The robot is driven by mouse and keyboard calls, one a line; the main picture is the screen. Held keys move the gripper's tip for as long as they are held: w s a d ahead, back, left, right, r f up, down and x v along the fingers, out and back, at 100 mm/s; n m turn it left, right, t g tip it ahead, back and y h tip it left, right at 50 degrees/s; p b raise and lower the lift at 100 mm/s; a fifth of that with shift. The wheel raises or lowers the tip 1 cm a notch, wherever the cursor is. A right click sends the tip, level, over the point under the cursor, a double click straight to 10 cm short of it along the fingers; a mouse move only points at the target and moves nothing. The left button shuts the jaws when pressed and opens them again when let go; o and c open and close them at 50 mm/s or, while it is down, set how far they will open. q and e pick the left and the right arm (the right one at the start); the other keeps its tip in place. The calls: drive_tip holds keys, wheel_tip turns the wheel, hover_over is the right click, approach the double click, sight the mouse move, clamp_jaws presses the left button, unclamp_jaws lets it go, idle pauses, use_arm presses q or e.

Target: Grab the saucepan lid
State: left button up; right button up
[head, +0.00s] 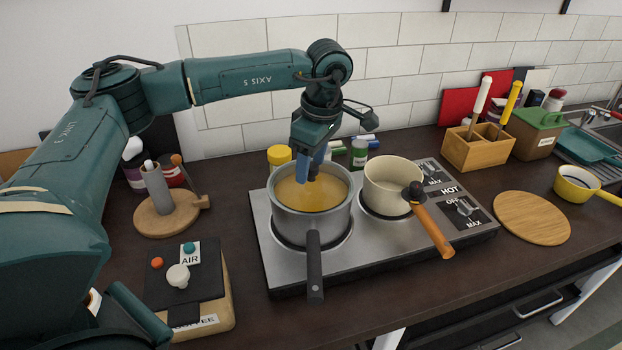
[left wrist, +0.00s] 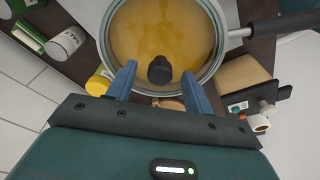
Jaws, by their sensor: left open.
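The saucepan lid (head: 328,188) appears as a clear glass cover over yellow-orange contents, on a grey saucepan (head: 312,228) on the left hob plate. My left gripper (head: 304,176) points down over the lid. Its blue fingers (left wrist: 158,73) are open, one on each side of the knob in the left wrist view. In the head view the gripper hides the knob. My right gripper is not in view.
A cream saucepan (head: 392,184) with a wooden handle stands beside it on the steel hob (head: 275,262). The grey pan's black handle (head: 314,268) points to the front. A yellow-lidded jar (head: 279,155) and small jars stand behind. A round board (head: 531,218) lies right.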

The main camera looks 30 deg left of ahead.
use_arm(q)
drive_tip(key=shift+f, duration=0.65)
clamp_jaws()
